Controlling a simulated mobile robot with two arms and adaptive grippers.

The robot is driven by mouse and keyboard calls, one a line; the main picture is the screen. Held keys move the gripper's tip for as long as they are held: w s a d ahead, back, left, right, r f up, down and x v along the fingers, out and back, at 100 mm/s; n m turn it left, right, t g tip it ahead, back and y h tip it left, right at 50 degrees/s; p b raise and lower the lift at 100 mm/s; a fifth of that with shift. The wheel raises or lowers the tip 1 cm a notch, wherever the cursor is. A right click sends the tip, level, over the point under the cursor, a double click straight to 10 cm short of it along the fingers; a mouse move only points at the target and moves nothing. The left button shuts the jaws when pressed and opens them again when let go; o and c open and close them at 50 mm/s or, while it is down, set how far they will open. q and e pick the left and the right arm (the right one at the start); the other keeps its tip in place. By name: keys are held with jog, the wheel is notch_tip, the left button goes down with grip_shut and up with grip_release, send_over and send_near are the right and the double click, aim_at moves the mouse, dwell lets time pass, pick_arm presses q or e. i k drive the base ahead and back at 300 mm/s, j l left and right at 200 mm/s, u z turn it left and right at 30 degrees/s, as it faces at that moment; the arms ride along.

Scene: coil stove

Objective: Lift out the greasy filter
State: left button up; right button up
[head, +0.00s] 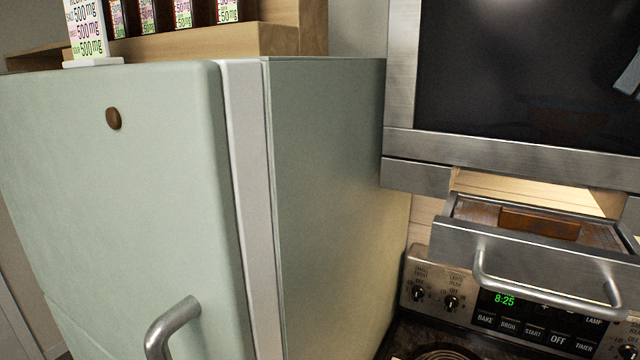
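An open metal drawer (548,257) juts out below the wall unit at the right, with a curved bar handle on its front. Inside it lies a brown, greasy-looking filter panel (480,212) with a raised orange-brown block (540,223) on top. The drawer front hides the filter's lower edge. Neither gripper can be made out. A small dark grey shape (628,80) is cut off at the right edge, and I cannot tell what it is.
A pale green fridge (120,200) with a metal handle (172,328) fills the left and middle. A stove control panel (450,285) and a coil burner (447,354) are below the drawer. A dark-fronted metal unit (520,90) hangs above. Boxes stand on the fridge.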

aim_at(591, 234)
jog(key=k+j, duration=0.5)
jog(key=j, duration=0.15)
jog(key=k+j, duration=0.55)
jog(key=j, duration=0.15)
